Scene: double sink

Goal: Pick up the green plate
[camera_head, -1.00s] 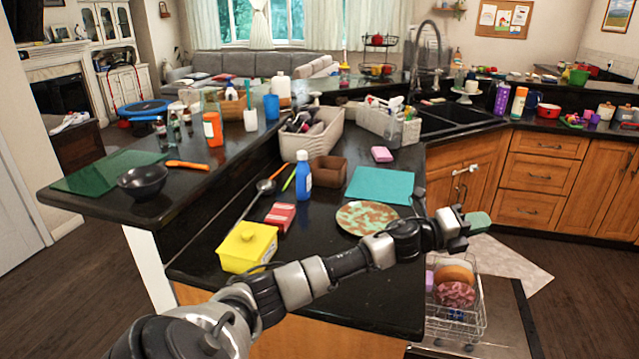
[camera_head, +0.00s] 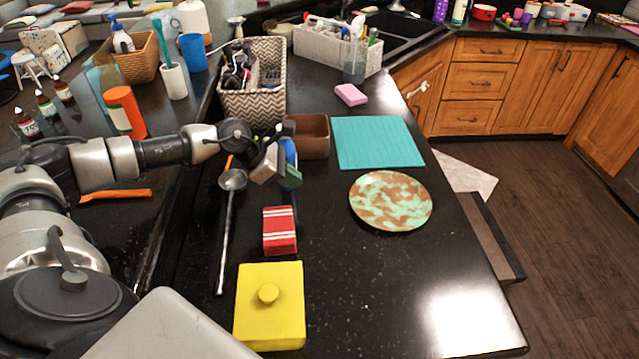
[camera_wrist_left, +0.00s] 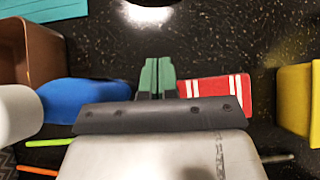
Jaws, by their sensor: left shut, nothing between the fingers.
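The green plate (camera_head: 390,200) is round, mottled green and brown, and lies flat on the black counter, in front of a teal mat. My left gripper (camera_head: 291,178) is to the left of the plate, apart from it, over the counter by the blue bottle (camera_head: 287,150). Its green fingertips are together and empty in the left wrist view (camera_wrist_left: 157,76), between the blue bottle (camera_wrist_left: 85,97) and a red-and-white striped box (camera_wrist_left: 215,92). The plate does not show in the left wrist view. My right gripper is not in view.
The teal mat (camera_head: 376,142) lies behind the plate. The counter in front of the plate is clear. Its right edge is close.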

